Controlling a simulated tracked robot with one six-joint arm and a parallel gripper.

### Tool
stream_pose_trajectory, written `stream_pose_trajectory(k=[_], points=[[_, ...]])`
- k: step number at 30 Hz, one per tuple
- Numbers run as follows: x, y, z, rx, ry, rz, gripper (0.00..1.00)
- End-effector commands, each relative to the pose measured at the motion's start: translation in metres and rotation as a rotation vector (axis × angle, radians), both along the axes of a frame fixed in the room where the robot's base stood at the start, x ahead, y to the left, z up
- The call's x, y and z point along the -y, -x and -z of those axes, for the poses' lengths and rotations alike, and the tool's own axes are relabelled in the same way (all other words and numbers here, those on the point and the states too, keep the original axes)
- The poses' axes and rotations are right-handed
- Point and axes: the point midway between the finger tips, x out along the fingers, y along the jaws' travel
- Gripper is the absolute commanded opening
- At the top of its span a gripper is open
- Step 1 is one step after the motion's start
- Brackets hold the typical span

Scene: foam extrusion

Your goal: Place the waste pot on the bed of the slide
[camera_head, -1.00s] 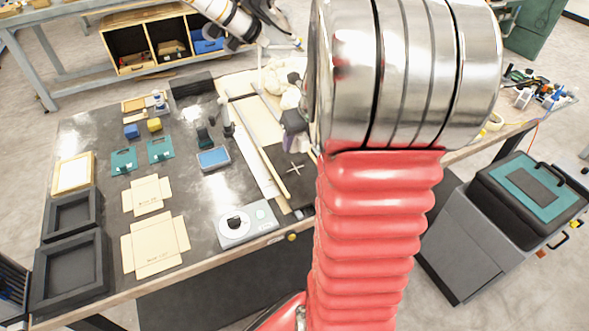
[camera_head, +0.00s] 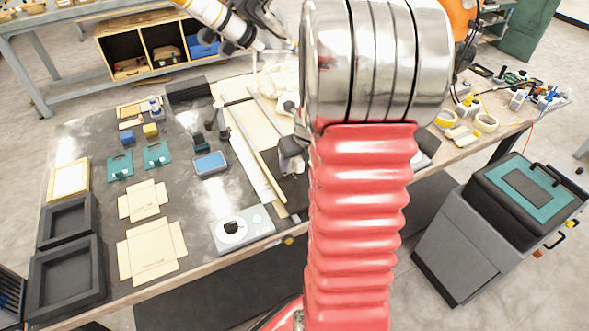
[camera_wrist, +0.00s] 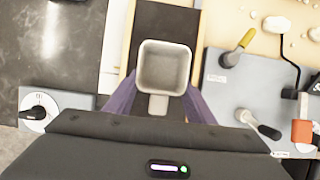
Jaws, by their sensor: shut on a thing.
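The waste pot (camera_wrist: 164,68) is a small grey, square, open-topped cup, seen from above in the wrist view; it looks empty. My gripper (camera_wrist: 158,104) is shut on the pot's short handle, with a purple finger on each side. The bed of the slide (camera_wrist: 166,20) is the dark strip beneath the pot, with a pale wooden rail on its left. The pot is over the strip; I cannot tell whether it touches it. In the head view my arm hides most of the gripper and pot, and the dark bed (camera_head: 292,188) shows only in part.
A grey panel (camera_wrist: 225,90) with yellow- and black-handled levers lies right of the slide. A grey box with a black knob (camera_wrist: 38,110) is on the left; it also shows in the head view (camera_head: 242,229). White foam lumps (camera_head: 280,77) lie behind.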

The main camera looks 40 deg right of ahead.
Motion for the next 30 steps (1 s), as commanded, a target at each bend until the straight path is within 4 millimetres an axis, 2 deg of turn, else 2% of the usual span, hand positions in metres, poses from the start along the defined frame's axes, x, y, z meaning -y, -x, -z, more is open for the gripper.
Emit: stream_pose_trajectory(k=[7, 19, 20, 27, 30], points=[[-0.001, 0.0, 0.03, -0.003, -0.002, 0.0, 0.21], [0.0, 0.0, 0.034, -0.001, 0.0, 0.0, 0.21], [0.0, 0.0, 0.034, -0.001, 0.0, 0.0, 0.52], [0.0, 0.0, 0.034, -0.001, 0.0, 0.0, 0.68], [0.0, 0.0, 0.034, -0.001, 0.0, -0.001, 0.68]])
